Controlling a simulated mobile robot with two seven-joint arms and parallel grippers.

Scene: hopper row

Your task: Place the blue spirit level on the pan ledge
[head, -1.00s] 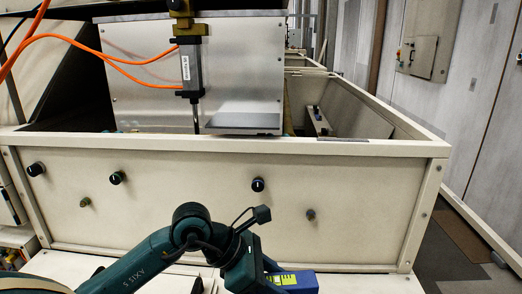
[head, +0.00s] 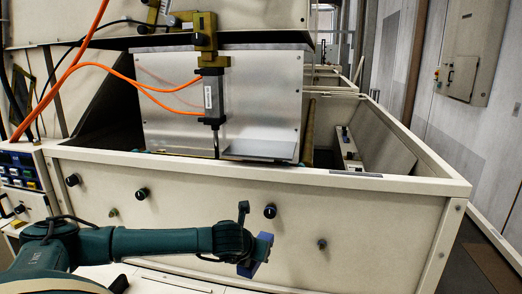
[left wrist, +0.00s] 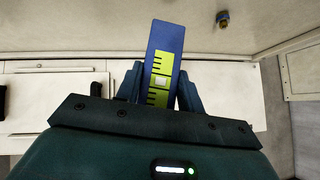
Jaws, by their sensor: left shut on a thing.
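The blue spirit level (left wrist: 166,42) has a yellow-green face with black marks. In the left wrist view it sticks out between the fingers of my left gripper (left wrist: 160,88), which is shut on it. In the head view my left gripper (head: 262,246) is in front of the cream box wall, with the level (head: 248,269) partly hidden by it. A grey ledge (head: 260,149), which looks like the pan ledge, juts out at the foot of the metal panel, above and behind the gripper. My right gripper is not in view.
The cream box front wall (head: 380,225) with several knobs and its top rim (head: 400,183) stand between my gripper and the ledge. A grey actuator (head: 212,97) with orange cables hangs just left of the ledge. A narrow rail with small fittings (head: 348,146) lies to the right.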

